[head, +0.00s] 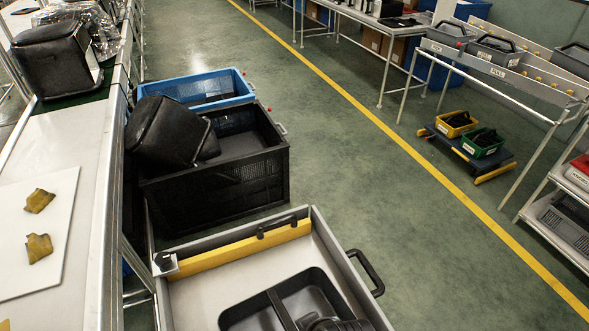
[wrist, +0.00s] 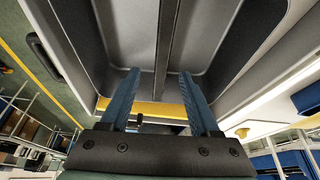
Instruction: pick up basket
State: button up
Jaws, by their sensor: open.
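A black basket (head: 245,315) with a raised divider lies inside a grey, open-topped bin (head: 340,248) at the bottom of the head view. The frame edge cuts off its near part. In the wrist view the dark basket (wrist: 130,40) fills the upper middle, and its divider (wrist: 168,40) runs down towards the gap between my fingers. My gripper (wrist: 160,73) is open, with two blue fingers apart and nothing seen between them but the basket behind. I cannot tell whether a fingertip touches the divider. A dark shape at the head view's bottom edge partly covers the basket.
A yellow bar (head: 235,250) with a black handle spans the bin. Black (head: 230,180) and blue (head: 205,87) crates stand behind, a black container (head: 170,132) tilted on the black one.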

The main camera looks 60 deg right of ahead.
aim_at(277, 308)
jog(key=x, duration=0.9)
jog(key=shift+w+f, duration=0.3)
grip_shut()
jog(key=shift+r, duration=0.1)
dwell(1.0)
